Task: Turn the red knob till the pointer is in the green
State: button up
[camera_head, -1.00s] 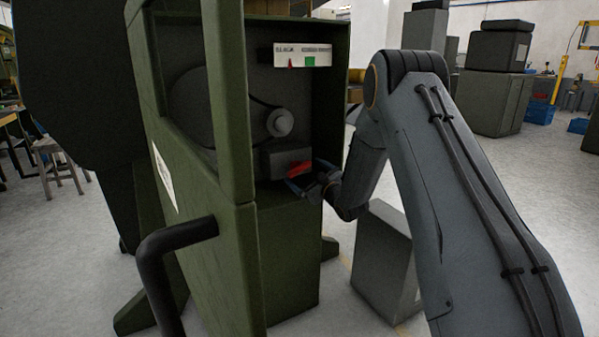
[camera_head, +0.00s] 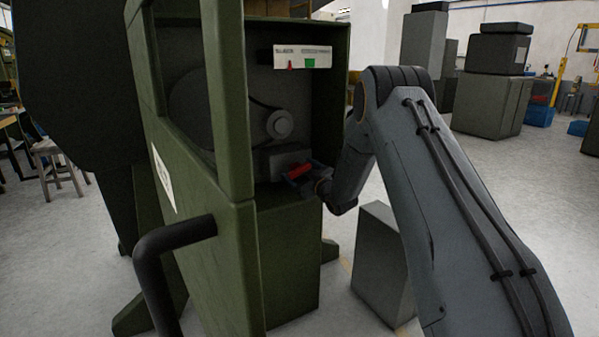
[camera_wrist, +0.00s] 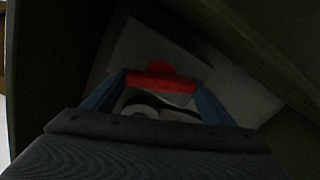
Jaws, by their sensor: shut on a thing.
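The red knob (camera_head: 299,171) sits on a grey block (camera_head: 268,160) inside the green machine cabinet. My gripper (camera_head: 300,175) reaches in from the right and is shut on the knob. In the wrist view the red knob (camera_wrist: 160,82) lies between the two blue fingers of my gripper (camera_wrist: 158,88). The white scale plate (camera_head: 302,57) is above, at the cabinet's upper right. Its red pointer (camera_head: 290,64) stands to the left of the green mark (camera_head: 309,63), apart from it.
The cabinet's green frame (camera_head: 238,120) closes in the opening on the left, and its right wall (camera_head: 330,110) stands close to my arm. A black bar handle (camera_head: 165,245) sticks out at the front left. A grey box (camera_head: 382,265) stands on the floor beside the cabinet.

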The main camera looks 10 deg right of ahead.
jog(key=shift+m, duration=0.3)
jog(key=m+p, duration=0.1)
jog(key=m, duration=0.5)
jog(key=shift+d+p, duration=0.15)
jog(key=shift+p, duration=0.2)
jog(key=m+p, duration=0.1)
jog(key=m, duration=0.5)
jog(key=shift+d+m, duration=0.1)
jog(key=shift+m, duration=0.2)
jog(key=m+p, duration=0.1)
jog(key=m, duration=0.3)
jog(key=shift+d+f, duration=0.1)
jog(key=shift+f, duration=0.05)
jog(key=shift+f+m, duration=0.1)
jog(key=shift+m, duration=2.1)
jog(key=shift+w, duration=0.1)
jog(key=o, duration=1)
jog(key=shift+o, duration=0.2)
